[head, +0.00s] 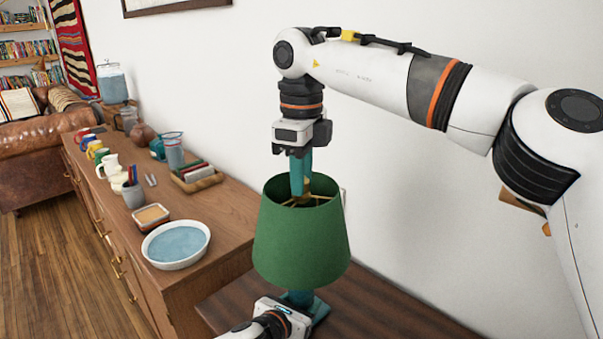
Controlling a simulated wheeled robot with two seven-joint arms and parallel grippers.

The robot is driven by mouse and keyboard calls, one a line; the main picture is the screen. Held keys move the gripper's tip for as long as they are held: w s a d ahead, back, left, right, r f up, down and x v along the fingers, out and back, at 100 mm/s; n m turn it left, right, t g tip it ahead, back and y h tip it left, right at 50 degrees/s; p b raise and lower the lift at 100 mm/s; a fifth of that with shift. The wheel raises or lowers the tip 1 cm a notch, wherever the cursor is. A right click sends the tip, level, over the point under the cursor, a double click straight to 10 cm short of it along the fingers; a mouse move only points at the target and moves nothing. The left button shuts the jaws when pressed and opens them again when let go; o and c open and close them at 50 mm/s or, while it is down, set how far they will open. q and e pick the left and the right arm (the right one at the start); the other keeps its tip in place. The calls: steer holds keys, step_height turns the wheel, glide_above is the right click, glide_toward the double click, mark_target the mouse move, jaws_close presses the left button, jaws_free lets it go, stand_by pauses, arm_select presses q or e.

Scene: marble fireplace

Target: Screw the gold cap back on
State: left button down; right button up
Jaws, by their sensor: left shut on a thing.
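A table lamp with a green shade (301,240) stands upright on a dark wooden top. Its teal base (318,311) shows below the shade. Gold-coloured metal (309,187) shows in the shade's open top, beside the fingers of my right gripper (299,190). I cannot clearly tell the gold cap from the shade's gold frame. My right gripper points straight down, its teal fingers reaching into the shade opening; whether they hold anything is unclear. My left gripper (296,302) is low at the lamp's foot, shut on the lamp; its fingertips are largely hidden under the shade.
The dark wooden top (375,308) has bare room right of the lamp. A wooden sideboard (225,236) to the left carries a white dish (176,245), a small square dish (151,216), mugs, a wooden tray (195,180) and jars. A white wall stands close behind.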

jaws_close()
steer(key=o, duration=0.9)
jaws_free()
step_height(320, 180, up, 12)
